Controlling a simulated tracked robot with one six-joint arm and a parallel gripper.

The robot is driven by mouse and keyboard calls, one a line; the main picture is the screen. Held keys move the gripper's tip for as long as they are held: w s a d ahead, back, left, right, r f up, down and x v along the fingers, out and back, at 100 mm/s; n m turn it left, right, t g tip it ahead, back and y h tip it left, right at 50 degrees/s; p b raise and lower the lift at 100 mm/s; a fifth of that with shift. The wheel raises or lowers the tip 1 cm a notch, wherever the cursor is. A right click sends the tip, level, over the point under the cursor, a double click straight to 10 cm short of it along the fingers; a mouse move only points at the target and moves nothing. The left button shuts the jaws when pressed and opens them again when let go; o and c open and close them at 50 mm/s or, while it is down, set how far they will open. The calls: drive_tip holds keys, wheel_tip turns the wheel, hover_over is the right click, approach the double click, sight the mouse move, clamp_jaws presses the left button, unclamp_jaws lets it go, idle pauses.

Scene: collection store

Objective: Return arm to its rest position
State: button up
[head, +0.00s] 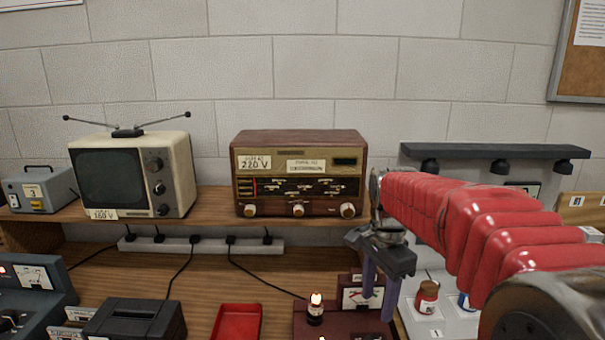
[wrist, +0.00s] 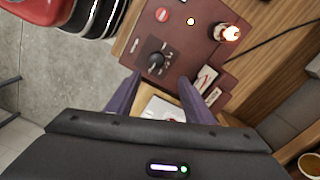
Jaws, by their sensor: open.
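My arm, in a red ribbed sleeve, reaches in from the right of the head view. My gripper (head: 378,300) hangs at its end, fingers pointing down, in front of the shelf and above the bench. Its two purple fingers are apart with nothing between them. In the wrist view my gripper (wrist: 155,90) is also open, over the edge of a dark red panel (wrist: 190,50) with a black knob (wrist: 155,60) and a lit lamp (wrist: 229,33). In the head view the lit lamp (head: 316,308) stands left of the fingers.
A wooden radio (head: 300,170) and a small television (head: 130,175) stand on the shelf. A red tray (head: 237,322) and a black box (head: 135,320) are on the bench. Right of the gripper is a small red jar (head: 427,296) under a dark lamp bar (head: 495,151).

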drive_tip(key=s+n+t, duration=0.5)
drive_tip(key=s+n, duration=0.8)
drive_tip(key=s, duration=0.8)
drive_tip(key=shift+a+n+t, duration=0.15)
drive_tip(key=shift+n+t, duration=0.15)
